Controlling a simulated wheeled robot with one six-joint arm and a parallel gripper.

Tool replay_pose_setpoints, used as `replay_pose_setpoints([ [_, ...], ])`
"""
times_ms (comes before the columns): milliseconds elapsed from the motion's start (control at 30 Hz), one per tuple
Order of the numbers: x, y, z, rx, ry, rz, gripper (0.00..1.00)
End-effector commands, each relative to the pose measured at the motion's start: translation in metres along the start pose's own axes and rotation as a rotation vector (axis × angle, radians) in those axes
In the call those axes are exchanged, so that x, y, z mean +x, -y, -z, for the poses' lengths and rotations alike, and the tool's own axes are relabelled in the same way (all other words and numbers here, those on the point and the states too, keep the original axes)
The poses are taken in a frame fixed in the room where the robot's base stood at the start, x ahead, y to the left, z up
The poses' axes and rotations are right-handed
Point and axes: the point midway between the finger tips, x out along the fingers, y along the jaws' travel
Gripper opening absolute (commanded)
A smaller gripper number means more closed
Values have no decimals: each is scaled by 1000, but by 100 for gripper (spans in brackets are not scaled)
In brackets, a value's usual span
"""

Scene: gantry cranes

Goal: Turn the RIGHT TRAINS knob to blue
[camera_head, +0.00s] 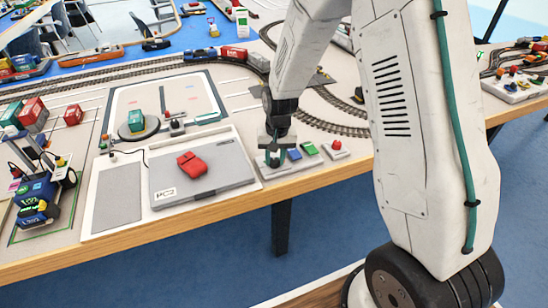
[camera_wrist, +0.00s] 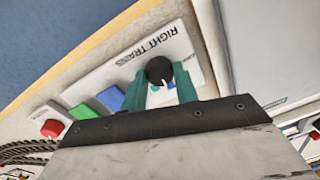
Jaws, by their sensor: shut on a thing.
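The RIGHT TRAINS panel (camera_wrist: 130,65) is a white plate with black lettering, near the table's front edge. Its black round knob (camera_wrist: 160,68) carries a white pointer line, which points toward the bottom of the wrist view, toward my palm. My gripper (camera_wrist: 161,75) has its green fingers on either side of the knob, shut on it. A small blue mark shows on the plate just below the knob, partly hidden by the fingers. In the head view my gripper (camera_head: 275,157) is down at the panel, and the knob is hidden there.
Tracks (camera_head: 320,124) run behind.

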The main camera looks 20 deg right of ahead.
Motion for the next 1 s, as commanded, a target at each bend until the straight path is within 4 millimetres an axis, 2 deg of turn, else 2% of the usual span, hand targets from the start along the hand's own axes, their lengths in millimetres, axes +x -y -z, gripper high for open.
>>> replay_pose_setpoints([
  [33,1,-1,-3,0,9,-2,38],
  [100,1,-1,-3,0,8,-2,51],
  [433,-4,0,-1,0,2,0,51],
  [800,-62,0,-1,0,1,0,51],
  [1000,-77,0,-2,0,4,-1,51],
])
